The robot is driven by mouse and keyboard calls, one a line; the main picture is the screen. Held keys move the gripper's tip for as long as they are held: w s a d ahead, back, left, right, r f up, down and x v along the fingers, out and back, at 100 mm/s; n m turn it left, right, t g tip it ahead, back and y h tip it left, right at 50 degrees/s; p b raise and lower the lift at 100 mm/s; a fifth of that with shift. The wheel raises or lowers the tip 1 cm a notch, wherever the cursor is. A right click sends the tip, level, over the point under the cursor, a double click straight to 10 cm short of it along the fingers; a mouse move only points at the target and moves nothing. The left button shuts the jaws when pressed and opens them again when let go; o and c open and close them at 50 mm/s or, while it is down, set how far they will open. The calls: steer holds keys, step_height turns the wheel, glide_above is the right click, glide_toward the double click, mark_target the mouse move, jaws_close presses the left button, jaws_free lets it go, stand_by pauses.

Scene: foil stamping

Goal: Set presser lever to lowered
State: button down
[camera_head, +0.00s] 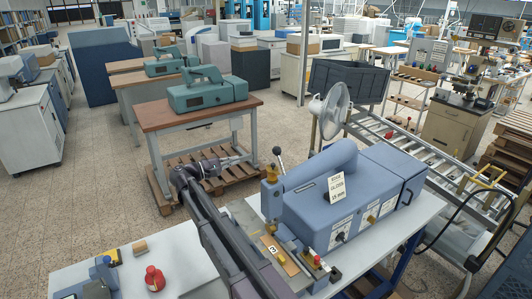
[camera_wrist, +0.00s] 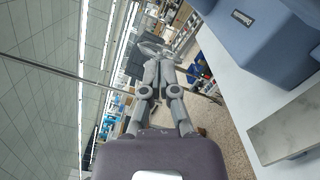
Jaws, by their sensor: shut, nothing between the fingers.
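The blue stamping machine (camera_head: 320,195) stands on a light bench and carries a card reading "EDGE GLOSS 16 mm". A lever with a black ball knob (camera_head: 277,151) stands up at its left end, nearly upright and leaning slightly left; it looks like the presser lever. My gripper (camera_head: 245,158) is left of the knob with a gap between them. In the wrist view my gripper (camera_wrist: 150,48) is shut and empty, its fingertips together. A blue machine body (camera_wrist: 250,35) shows at upper right there. I cannot make out the lever in the wrist view.
A red button (camera_head: 154,278) sits on the bench at lower left. A yellow-capped post (camera_head: 271,173) stands near the lever. A fan (camera_head: 331,108) and roller conveyor (camera_head: 415,150) are behind the machine. A brown table (camera_head: 185,118) with green machines stands behind my gripper.

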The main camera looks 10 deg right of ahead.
mark_target(281, 164)
steer(key=d+r+p, duration=0.2)
steer(key=d, duration=0.9)
steer(key=shift+w+d, duration=0.15)
steer(key=shift+d, duration=0.25)
steer(key=shift+a, duration=0.1)
steer(key=shift+r, duration=0.1)
